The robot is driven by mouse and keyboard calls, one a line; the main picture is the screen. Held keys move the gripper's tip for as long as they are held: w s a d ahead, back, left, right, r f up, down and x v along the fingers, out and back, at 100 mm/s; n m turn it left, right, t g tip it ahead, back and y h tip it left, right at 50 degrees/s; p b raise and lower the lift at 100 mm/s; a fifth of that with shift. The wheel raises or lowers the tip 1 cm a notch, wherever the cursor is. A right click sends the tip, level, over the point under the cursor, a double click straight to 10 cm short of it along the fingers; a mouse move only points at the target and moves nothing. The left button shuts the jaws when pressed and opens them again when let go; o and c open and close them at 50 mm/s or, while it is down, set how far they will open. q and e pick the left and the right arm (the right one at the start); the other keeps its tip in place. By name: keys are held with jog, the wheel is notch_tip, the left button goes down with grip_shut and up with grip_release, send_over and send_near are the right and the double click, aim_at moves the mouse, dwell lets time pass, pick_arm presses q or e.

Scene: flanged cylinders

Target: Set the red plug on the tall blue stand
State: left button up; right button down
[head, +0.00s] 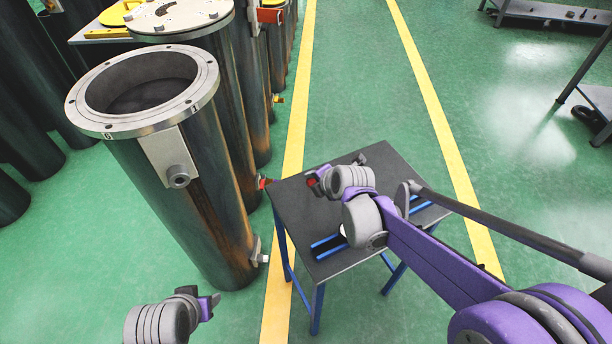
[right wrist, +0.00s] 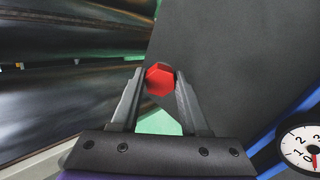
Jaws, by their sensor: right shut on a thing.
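The red plug (right wrist: 158,79) shows in the right wrist view as a red hexagonal head between the fingertips of my right gripper (right wrist: 160,88). In the head view a small red spot of the plug (head: 311,182) shows at my right gripper (head: 318,181), which is shut on it. The blue stand has blue legs and a flat dark top (head: 365,163). My right gripper is over the left part of this top in the head view; I cannot tell the gap below the plug. My left gripper (head: 208,303) is at the bottom left, away from the stand; its finger opening is unclear.
A tall flanged cylinder (head: 205,205) stands left of the stand, with more cylinders behind. A blue-railed item (head: 327,246) lies on the stand top, partly hidden by my right arm. A white dial gauge (right wrist: 300,148) shows in the right wrist view.

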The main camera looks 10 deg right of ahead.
jog(key=shift+d, duration=0.15)
jog(key=shift+s+f+b, duration=0.1)
jog(key=shift+f+b, duration=0.5)
jog(key=shift+f, duration=0.1)
jog(key=shift+f+b, duration=1.2)
jog(key=shift+f, duration=0.5)
jog(key=shift+f, duration=0.35)
jog(key=shift+r, duration=0.1)
jog(key=shift+c, duration=2.3)
grip_release()
jog(key=shift+o, duration=0.6)
jog(key=shift+s, duration=0.1)
